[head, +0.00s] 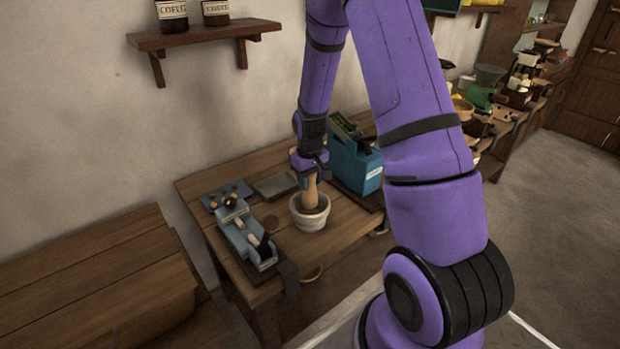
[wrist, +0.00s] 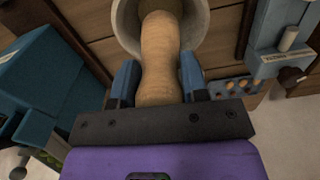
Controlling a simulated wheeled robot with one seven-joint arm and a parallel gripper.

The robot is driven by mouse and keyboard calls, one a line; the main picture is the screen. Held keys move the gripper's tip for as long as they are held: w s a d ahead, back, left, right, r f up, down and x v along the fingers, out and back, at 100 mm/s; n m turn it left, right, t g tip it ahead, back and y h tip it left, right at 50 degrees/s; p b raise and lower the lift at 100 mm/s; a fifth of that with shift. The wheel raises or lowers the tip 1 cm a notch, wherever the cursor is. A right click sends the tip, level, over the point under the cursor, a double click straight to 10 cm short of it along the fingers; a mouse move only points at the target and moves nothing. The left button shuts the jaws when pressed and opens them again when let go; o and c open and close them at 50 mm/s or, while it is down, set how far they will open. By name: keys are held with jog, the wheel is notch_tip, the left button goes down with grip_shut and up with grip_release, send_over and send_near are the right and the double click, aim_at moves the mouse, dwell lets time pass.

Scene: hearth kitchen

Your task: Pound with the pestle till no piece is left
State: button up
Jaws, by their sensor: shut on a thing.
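My gripper (head: 310,176) is shut on the wooden pestle (head: 311,192), above the small table. In the wrist view the pestle (wrist: 160,62) runs between the two blue fingers of my gripper (wrist: 160,82) and down into the mortar. The pale mortar (head: 310,218) stands on the table with the pestle's lower end inside its mouth. Its rim also shows in the wrist view (wrist: 124,25). The pestle hides most of the mortar's inside, so I cannot tell whether any pieces lie there.
A blue-grey device with a lever (head: 243,235) and a tray with small brown pieces (head: 212,201) stand left of the mortar on the wooden table (head: 341,238). A blue box-like machine (head: 356,165) stands close on the right. A wall shelf with jars (head: 200,36) is higher up.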

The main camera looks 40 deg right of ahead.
jog(key=shift+f, duration=0.25)
jog(key=shift+r, duration=3.55)
